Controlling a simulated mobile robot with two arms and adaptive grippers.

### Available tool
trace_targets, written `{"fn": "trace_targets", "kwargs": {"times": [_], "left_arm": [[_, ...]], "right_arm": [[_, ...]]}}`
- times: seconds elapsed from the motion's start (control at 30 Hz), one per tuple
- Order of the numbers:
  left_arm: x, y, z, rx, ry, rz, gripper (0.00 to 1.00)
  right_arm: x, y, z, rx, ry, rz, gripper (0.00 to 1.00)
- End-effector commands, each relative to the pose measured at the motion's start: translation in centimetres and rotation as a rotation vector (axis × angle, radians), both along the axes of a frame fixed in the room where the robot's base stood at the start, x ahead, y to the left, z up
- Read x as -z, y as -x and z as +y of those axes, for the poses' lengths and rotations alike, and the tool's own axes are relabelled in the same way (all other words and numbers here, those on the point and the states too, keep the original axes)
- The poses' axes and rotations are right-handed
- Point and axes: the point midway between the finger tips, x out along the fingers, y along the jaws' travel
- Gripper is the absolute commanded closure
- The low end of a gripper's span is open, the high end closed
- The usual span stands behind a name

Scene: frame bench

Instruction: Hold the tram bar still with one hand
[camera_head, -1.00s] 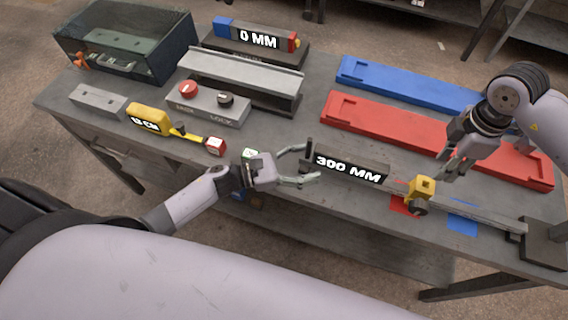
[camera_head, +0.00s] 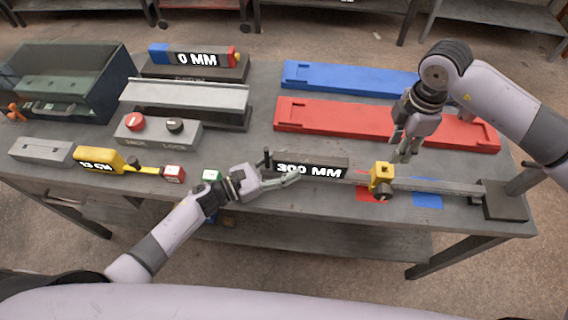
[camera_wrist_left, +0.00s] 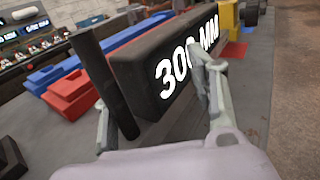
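The tram bar, a dark block marked 300 MM (camera_head: 310,170), lies near the front of the bench. A grey rail (camera_head: 440,187) with a yellow slider (camera_head: 382,176) runs to its right. The dark block (camera_wrist_left: 150,75) and an upright black post (camera_wrist_left: 104,80) at its near end show in the left wrist view. My left gripper (camera_wrist_left: 155,105) is open at this end, one finger in front of the labelled face and the other beside the post. Contact is unclear. My right gripper (camera_head: 402,152) hangs above the bench behind the slider; its fingers look slightly apart and empty.
A red tray (camera_head: 350,122) and a blue tray (camera_head: 340,75) lie behind the bar. A switch box (camera_head: 155,130), a yellow tape measure (camera_head: 100,160) and a dark open bin (camera_head: 95,85) stand at the left. Red and blue patches lie by the rail.

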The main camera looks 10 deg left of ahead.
Motion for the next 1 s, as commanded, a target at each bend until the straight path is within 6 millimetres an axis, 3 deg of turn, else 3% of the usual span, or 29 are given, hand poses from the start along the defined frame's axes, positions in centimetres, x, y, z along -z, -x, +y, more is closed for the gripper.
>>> {"fn": "trace_targets", "kwargs": {"times": [0.7, 1.0], "left_arm": [[0.01, -0.1, 0.09, -0.004, -0.001, 0.001, 0.99], [0.01, -0.14, 0.13, -0.006, 0.0, 0.001, 1.0]], "right_arm": [[0.0, 0.0, 0.0, 0.0, 0.0, 0.0, 0.67], [0.0, 0.0, 0.0, 0.0, 0.0, 0.0, 0.67]]}}
